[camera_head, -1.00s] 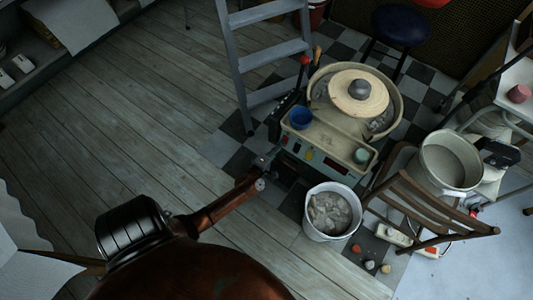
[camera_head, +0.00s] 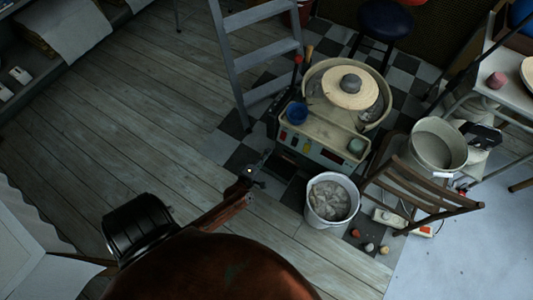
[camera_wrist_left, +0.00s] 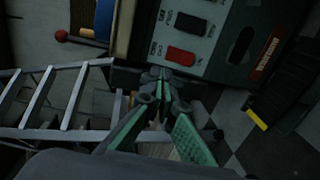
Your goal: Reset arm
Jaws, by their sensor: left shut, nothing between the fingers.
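My left gripper (camera_head: 249,176) is at the end of the copper-coloured arm, over the floor just left of the pottery wheel machine (camera_head: 322,138). In the left wrist view its green-padded fingers (camera_wrist_left: 160,85) meet at the tips with nothing between them. The machine's front panel with a red switch (camera_wrist_left: 181,56) lies beyond the fingertips there; I see no clear contact. My right gripper is not in view.
A grey stepladder (camera_head: 238,72) stands behind the gripper. A white bucket (camera_head: 331,201) of clay and a wooden chair (camera_head: 415,188) stand to the right. Several small items lie by the bucket. The plank floor (camera_head: 130,120) at left is clear.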

